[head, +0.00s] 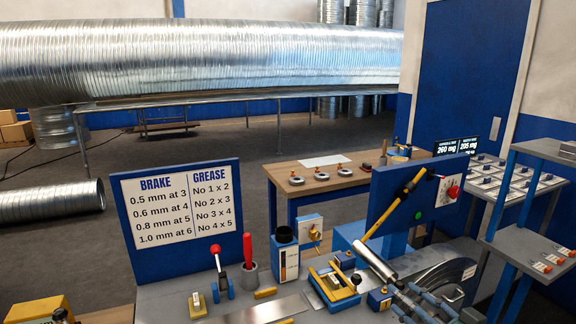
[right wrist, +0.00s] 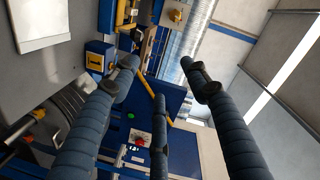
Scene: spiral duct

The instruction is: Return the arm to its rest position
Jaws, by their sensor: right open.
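My right gripper (head: 420,300) shows at the lower right of the head view as blue-grey segmented fingers over the right end of the grey bench. In the right wrist view my right gripper (right wrist: 160,68) has its fingers spread wide with nothing between them. It is open and empty. A blue panel (head: 385,205) with a red knob, a green button and a yellow-handled lever stands beyond it. The same panel (right wrist: 172,97) shows behind the fingers in the right wrist view. My left gripper is in neither view.
The grey bench (head: 160,296) holds a chart board (head: 182,219), a red-handled tool (head: 247,252), a dark-topped canister (head: 285,254) and a yellow-blue fixture (head: 335,284). Shelves with small parts (head: 525,248) stand close on the right. A wooden table (head: 350,183) stands behind.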

